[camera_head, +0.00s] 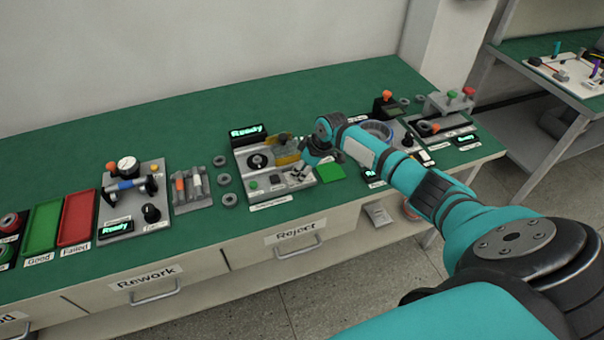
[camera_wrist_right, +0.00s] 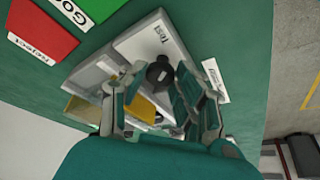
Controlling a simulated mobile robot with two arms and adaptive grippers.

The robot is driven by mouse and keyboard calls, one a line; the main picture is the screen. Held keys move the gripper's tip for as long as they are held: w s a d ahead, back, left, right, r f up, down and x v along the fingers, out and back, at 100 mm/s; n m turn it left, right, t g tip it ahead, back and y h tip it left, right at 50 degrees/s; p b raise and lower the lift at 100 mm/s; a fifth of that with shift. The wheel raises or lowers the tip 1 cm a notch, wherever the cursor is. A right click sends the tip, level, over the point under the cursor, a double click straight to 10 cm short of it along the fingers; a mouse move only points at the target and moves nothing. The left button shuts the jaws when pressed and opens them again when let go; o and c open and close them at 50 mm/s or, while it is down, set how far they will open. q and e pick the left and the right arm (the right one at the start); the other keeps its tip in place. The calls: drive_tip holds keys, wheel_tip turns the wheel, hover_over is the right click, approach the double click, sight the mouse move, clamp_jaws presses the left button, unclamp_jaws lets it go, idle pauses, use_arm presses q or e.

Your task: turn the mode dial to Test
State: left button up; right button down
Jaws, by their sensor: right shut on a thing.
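The test station, a grey panel (camera_head: 240,172) with a black display reading Ready (camera_head: 247,132), stands on the green bench. My right gripper (camera_head: 298,173) is over its right part, pointing down. In the right wrist view, a small black knob, which I take for the mode dial (camera_wrist_right: 159,72), sits on the grey panel beside a Test label (camera_wrist_right: 155,38). My right gripper (camera_wrist_right: 152,95) has a finger on either side of it and is shut on it. The dial's pointer cannot be made out, and in the head view the gripper hides it. My left gripper is not in view.
A larger black dial (camera_head: 257,160), a yellow part (camera_head: 285,157) and a green button (camera_head: 253,186) are on the same station. A green tray (camera_head: 331,172) lies just right of it. Grey rings (camera_head: 229,199) lie to the left.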

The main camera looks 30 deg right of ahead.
drive_tip(key=shift+n, duration=0.5)
drive_tip(key=shift+w, duration=0.1)
drive_tip(key=c, duration=1)
unclamp_jaws()
drive_tip(key=v, duration=1.2)
drive_tip(key=shift+d, duration=0.15)
